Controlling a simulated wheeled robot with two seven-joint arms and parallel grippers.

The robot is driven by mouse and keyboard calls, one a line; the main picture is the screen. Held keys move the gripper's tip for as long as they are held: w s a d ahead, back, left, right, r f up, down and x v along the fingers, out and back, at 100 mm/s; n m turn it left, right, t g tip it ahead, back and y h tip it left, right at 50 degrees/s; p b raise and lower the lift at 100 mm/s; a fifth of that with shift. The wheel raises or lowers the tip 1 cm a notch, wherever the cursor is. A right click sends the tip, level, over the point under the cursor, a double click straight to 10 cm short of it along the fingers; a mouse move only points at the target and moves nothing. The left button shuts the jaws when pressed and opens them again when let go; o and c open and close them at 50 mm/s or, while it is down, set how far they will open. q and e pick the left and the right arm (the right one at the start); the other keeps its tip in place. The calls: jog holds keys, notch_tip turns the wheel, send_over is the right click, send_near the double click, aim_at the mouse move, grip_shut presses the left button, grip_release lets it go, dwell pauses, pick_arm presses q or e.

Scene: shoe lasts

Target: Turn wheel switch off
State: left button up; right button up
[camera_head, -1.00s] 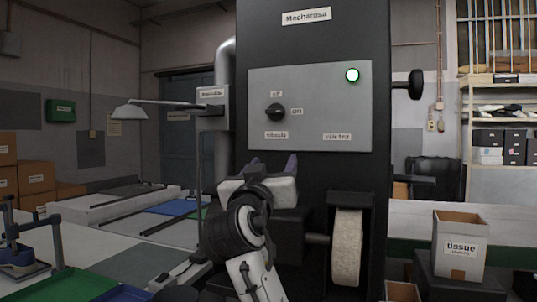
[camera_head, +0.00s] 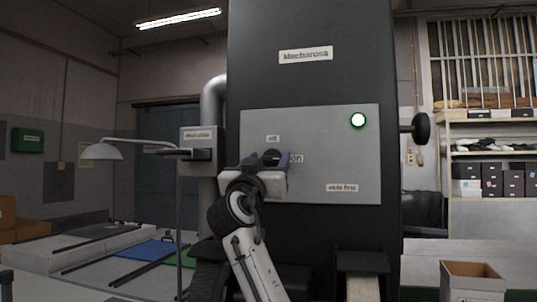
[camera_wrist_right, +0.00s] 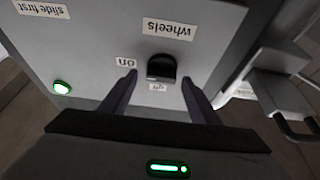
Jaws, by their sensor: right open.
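The wheel switch is a black rotary knob (camera_head: 271,155) on the grey panel (camera_head: 330,135) of a tall dark machine, mostly hidden by my gripper in the head view. In the right wrist view the knob (camera_wrist_right: 161,68) shows clearly beside the "on" and "off" labels and a "wheels" label. My right gripper (camera_head: 262,163) is open in front of it. In the wrist view its fingers (camera_wrist_right: 159,80) lie on either side of the knob, with gaps visible. The green lamp (camera_head: 358,120) on the panel is lit.
A box with a handle (camera_head: 198,143) stands left of the panel, beside a lamp on a stand (camera_head: 102,151). A black knob (camera_head: 421,126) sticks out of the machine's right side. An open carton (camera_head: 472,282) stands at the lower right.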

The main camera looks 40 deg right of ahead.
jog(key=shift+w+d, duration=0.25)
jog(key=c, duration=1)
pick_arm(q)
jog(key=shift+w+r, duration=0.35)
jog(key=shift+w, duration=0.05)
pick_arm(e)
jog(key=shift+n, duration=0.4)
jog(key=n+t+y, duration=0.1)
jog(key=n, duration=0.1)
jog(key=shift+n+y, duration=0.3)
jog(key=n+t+y, duration=0.1)
jog(key=n+y, duration=0.1)
jog(key=n, duration=0.3)
jog(key=n+t+y, duration=0.1)
jog(key=n+y, duration=0.1)
jog(key=n, duration=0.3)
jog(key=shift+s+r, duration=0.15)
jog(key=n+y, duration=0.1)
jog(key=n, duration=0.1)
jog(key=n+y, duration=0.1)
jog(key=n, duration=0.2)
jog(key=shift+y, duration=0.3)
jog(key=shift+n+g+y, duration=0.5)
jog(key=shift+n+g, duration=0.3)
jog(key=shift+n, duration=1.3)
